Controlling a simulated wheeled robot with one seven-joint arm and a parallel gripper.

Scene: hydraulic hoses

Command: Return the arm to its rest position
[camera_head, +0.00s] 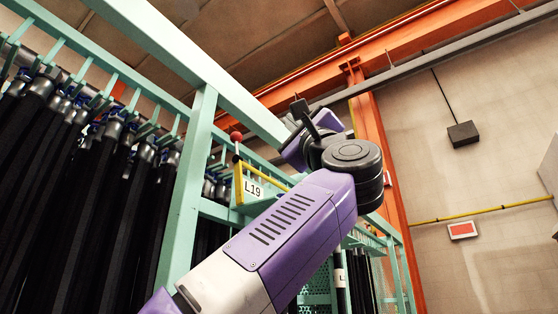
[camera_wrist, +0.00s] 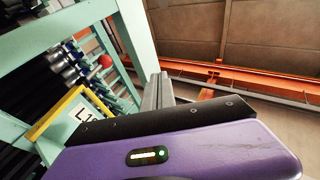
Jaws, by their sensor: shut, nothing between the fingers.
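My purple arm reaches up through the middle of the head view, bent at a black joint. My gripper (camera_head: 301,112) is at its far end, raised in front of the green rack, and partly hidden by the joint. In the wrist view the grey fingers of my gripper (camera_wrist: 159,90) are together with nothing between them. They stand apart from the rack post behind them.
The green rack (camera_head: 190,190) holds several black hoses (camera_head: 95,190) on the left. A yellow-framed L19 sign (camera_head: 254,189) and a red ball (camera_head: 236,137) are close beside my arm. An orange beam (camera_head: 400,40) runs overhead. The space to the right looks free.

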